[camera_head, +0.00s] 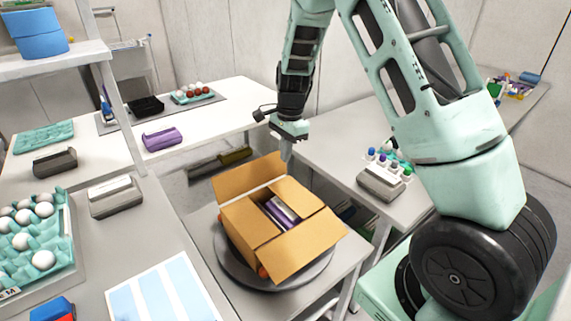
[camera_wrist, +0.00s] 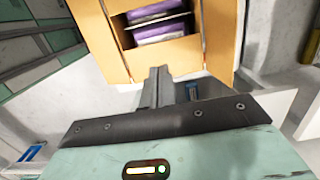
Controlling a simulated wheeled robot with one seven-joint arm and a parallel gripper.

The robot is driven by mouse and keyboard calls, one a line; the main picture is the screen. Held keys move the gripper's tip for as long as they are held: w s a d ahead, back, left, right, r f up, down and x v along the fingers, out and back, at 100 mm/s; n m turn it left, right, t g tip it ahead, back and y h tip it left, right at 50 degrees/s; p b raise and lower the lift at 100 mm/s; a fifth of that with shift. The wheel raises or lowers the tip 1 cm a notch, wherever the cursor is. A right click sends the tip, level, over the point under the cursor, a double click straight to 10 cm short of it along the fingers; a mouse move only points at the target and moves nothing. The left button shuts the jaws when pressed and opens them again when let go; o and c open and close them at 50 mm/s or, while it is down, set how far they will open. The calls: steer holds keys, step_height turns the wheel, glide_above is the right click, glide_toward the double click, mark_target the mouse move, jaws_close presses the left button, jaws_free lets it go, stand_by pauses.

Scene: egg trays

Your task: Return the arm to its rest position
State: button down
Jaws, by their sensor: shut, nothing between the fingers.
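My arm, pale green with dark joints, arches over from the right in the head view. My gripper (camera_head: 286,150) points down just behind the open cardboard box (camera_head: 250,226), above its back flap. In the wrist view my gripper (camera_wrist: 158,72) is shut and empty, its fingers together near the box edge (camera_wrist: 115,48). The box stands on a round grey turntable (camera_head: 232,270) with its flaps open. Purple cartons (camera_head: 282,211) lie inside the box; they also show in the wrist view (camera_wrist: 160,30).
An egg tray (camera_head: 62,255) with white eggs sits at the left. A rack of coloured-cap vials (camera_head: 385,175) stands on the right table. A far tray (camera_head: 192,93) holds red and white eggs. A shelf (camera_head: 50,65) rises at the upper left.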

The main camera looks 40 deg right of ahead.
steer(key=shift+r, duration=0.1)
stand_by(0.6)
steer(key=s+a+r+n, duration=0.3)
steer(key=s+a+n, duration=0.1)
steer(key=a, duration=0.3)
steer(key=s+a+r+n+y, duration=0.1)
steer(key=s+a+r+n, duration=0.1)
steer(key=s+a+n, duration=0.3)
steer(key=s+a+r+n, duration=0.3)
steer(key=a, duration=0.5)
steer(key=s+a+r+n, duration=0.1)
steer(key=s+a+n, duration=0.2)
steer(key=s+n, duration=0.3)
steer(key=s+a+r+n+h, duration=0.1)
steer(key=s+a+n, duration=0.2)
steer(key=s+n, duration=0.4)
steer(key=s, duration=0.6)
steer(key=shift+h, duration=0.3)
